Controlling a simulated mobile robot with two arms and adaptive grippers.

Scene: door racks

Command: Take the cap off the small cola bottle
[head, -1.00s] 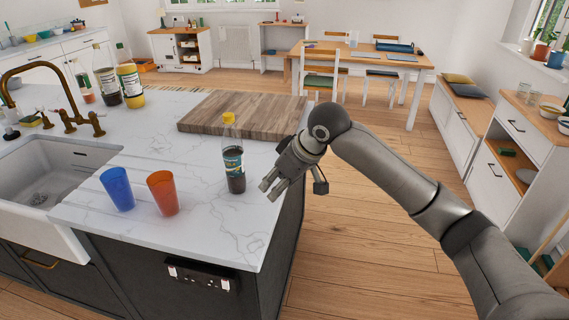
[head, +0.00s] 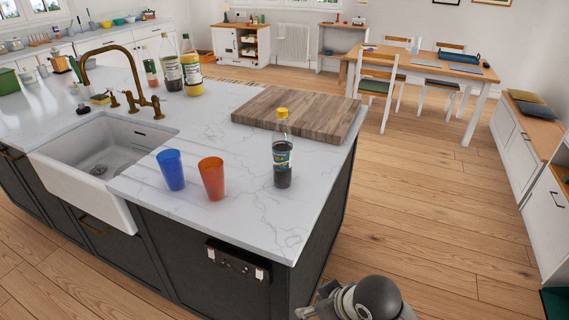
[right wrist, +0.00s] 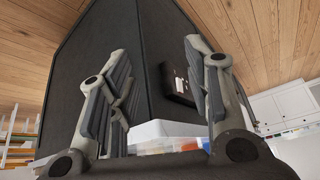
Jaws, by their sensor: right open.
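The small cola bottle (head: 283,160) stands upright on the white countertop near its right end, in the head view. It has dark liquid, a blue-green label and a yellow cap (head: 281,113) on its top. My right arm shows at the bottom edge of the head view, low and in front of the island, well apart from the bottle. In the right wrist view my right gripper (right wrist: 155,105) is open and empty, its fingers spread apart before the dark island side. My left gripper is not in view.
A blue cup (head: 171,170) and an orange cup (head: 211,178) stand left of the bottle. A wooden board (head: 310,113) lies behind it. A sink (head: 75,185) is at the left, and a power outlet (head: 238,262) is on the island's front. The floor at right is clear.

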